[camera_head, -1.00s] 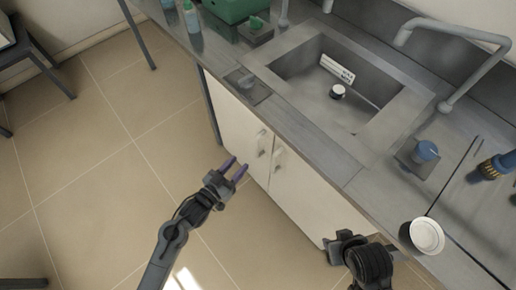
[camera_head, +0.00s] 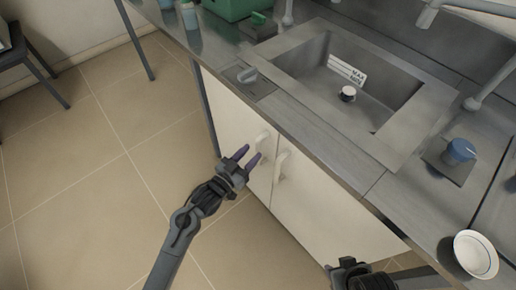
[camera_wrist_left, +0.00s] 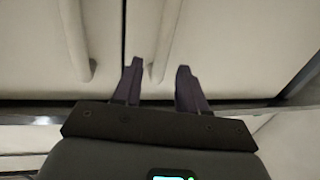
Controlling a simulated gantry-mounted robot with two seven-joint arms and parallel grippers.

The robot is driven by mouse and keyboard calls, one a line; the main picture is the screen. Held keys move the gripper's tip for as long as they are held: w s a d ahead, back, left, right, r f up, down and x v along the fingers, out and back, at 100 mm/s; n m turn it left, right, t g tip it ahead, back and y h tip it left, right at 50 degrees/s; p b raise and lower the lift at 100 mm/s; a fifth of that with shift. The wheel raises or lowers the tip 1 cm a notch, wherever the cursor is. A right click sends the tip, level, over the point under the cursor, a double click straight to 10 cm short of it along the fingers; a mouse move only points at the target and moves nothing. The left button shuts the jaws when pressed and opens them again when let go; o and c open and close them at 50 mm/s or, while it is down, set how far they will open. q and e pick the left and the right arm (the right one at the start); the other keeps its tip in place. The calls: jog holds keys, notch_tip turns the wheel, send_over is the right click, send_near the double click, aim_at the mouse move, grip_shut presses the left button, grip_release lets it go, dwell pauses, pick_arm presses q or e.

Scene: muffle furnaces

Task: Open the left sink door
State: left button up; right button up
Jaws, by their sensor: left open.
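The white left sink door (camera_head: 228,112) is shut under the counter, with a pale upright handle (camera_head: 262,141) near its right edge. The right sink door (camera_head: 325,215) beside it is also shut, with its own handle (camera_head: 281,166). My left gripper (camera_head: 248,155) is open and empty, its purple fingers pointing at the left door's handle from close in front. In the left wrist view the fingers (camera_wrist_left: 160,72) are spread, and one handle (camera_wrist_left: 163,45) shows between them; contact cannot be told. My right gripper (camera_head: 345,268) is partly cut off at the bottom edge.
The counter (camera_head: 330,145) with its steel sink (camera_head: 345,70) overhangs the doors. A white dish (camera_head: 476,254) stands on the counter at the right. A dark table leg (camera_head: 209,115) stands left of the left door.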

aim_at(256, 148)
pick_arm(q)
jog(key=b+x, duration=0.1)
jog(key=x, duration=0.2)
jog(key=shift+w+d+f, duration=0.1)
jog(key=shift+w, duration=0.15)
jog(key=shift+w+d+b, duration=0.3)
jog(key=shift+w+d, duration=0.1)
grip_shut()
